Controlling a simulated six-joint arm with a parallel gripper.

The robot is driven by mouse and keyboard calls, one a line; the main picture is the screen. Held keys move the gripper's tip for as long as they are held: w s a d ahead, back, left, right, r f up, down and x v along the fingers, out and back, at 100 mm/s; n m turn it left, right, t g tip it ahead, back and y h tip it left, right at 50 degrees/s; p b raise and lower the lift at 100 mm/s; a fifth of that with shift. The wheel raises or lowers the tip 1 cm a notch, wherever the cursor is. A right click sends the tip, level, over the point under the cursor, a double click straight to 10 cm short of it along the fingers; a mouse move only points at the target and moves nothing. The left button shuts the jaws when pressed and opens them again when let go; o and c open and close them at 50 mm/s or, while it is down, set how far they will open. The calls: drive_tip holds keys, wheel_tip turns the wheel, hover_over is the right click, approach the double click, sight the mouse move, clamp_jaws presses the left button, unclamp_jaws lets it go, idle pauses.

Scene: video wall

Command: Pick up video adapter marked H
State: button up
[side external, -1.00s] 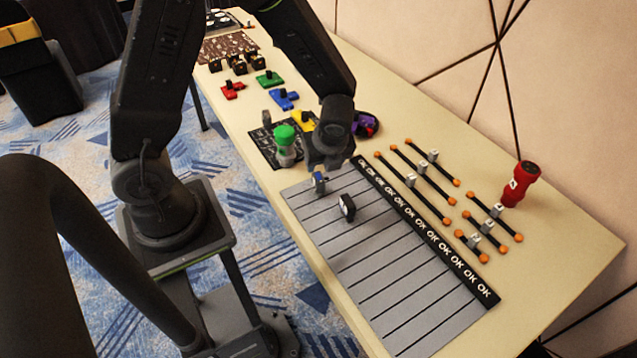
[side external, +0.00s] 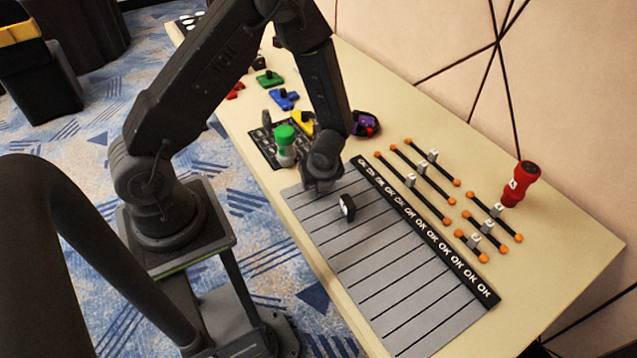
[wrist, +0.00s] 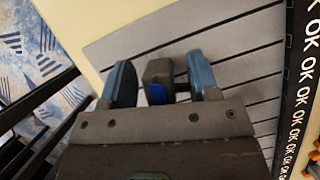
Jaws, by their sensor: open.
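A small dark video adapter with a blue connector (wrist: 157,92) stands between the two blue-padded fingers of my gripper (wrist: 161,76) in the wrist view. My gripper is open, with a finger on each side and visible gaps beside the adapter. No letter H is readable on it. In the side view my gripper (side external: 319,184) is low over the far end of the grey lined board (side external: 400,290) and hides that adapter. A second dark adapter with a pale face (side external: 347,207) stands on the board just nearer the camera; its marking is unreadable.
A black strip of OK labels (side external: 430,233) edges the board. Beyond it lie several black rods with orange ends (side external: 420,173) and a red upright handle (side external: 520,184). A green-topped object (side external: 284,143) stands left of my gripper. The board's near part is clear.

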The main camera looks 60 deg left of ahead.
drive_tip(key=c, duration=1)
